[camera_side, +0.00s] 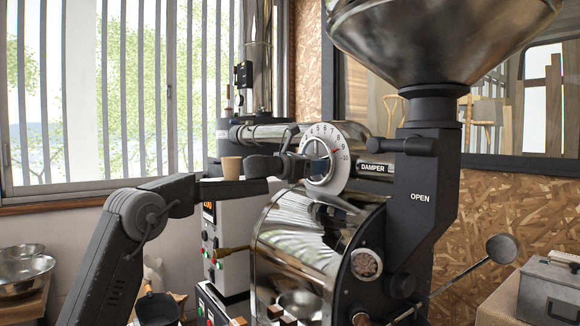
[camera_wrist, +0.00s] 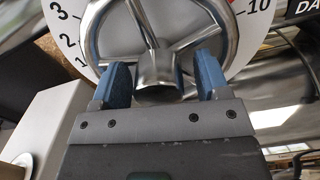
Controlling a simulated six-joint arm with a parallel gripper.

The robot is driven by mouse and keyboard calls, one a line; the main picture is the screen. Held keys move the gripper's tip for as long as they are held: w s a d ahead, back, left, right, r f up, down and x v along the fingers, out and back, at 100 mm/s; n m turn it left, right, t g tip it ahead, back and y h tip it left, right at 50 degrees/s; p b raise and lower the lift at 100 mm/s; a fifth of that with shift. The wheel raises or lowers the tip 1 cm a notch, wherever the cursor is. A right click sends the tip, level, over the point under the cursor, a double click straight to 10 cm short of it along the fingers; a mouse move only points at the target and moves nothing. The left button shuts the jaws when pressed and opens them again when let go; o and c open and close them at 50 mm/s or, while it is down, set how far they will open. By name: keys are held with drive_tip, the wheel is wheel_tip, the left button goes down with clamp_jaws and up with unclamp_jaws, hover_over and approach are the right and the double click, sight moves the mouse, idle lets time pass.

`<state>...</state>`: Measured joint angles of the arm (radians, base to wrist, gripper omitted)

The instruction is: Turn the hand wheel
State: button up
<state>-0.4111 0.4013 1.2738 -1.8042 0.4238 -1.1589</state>
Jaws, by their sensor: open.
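The hand wheel (camera_side: 322,152) is a shiny metal ring with spokes, in front of a round white numbered dial (camera_side: 352,138) on the roaster. In the wrist view the wheel (camera_wrist: 157,68) fills the upper middle, its hub showing between my fingers. My gripper (camera_wrist: 161,78) is open, one blue finger on each side of the hub, with the lower rim partly hidden behind the fingers. In the side view my gripper (camera_side: 297,165) is right at the wheel's left side. I cannot tell whether the fingers touch the wheel.
A label reading DAMPER (camera_side: 373,168) is right of the dial. The shiny roaster drum (camera_side: 300,235) lies below. A small tan cup (camera_side: 231,168) shows beside my wrist in the side view. A large metal hopper (camera_side: 440,35) stands above right.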

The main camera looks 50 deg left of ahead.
drive_tip(key=s, duration=1.3)
drive_tip(key=shift+w, duration=0.1)
drive_tip(key=s+d+f+m+g+h, duration=0.2)
drive_tip(key=s+d+f+m, duration=0.15)
drive_tip(key=d+m, duration=0.35)
drive_tip(key=s+d+f+m+g+h, duration=0.1)
drive_tip(key=s+d+f+m+g, duration=0.25)
drive_tip(key=d+m, duration=0.35)
drive_tip(key=s+d+f+m+g+h, duration=0.25)
drive_tip(key=s+d+m, duration=0.2)
drive_tip(key=d, duration=0.45)
drive_tip(key=s+d+f+m+g+y, duration=0.2)
drive_tip(key=s+f+m+g+y, duration=0.2)
drive_tip(key=s+f+m, duration=1.1)
drive_tip(key=shift+s+f+m+y, duration=0.35)
drive_tip(key=shift+s+f+y, duration=0.1)
drive_tip(key=shift+y, duration=0.3)
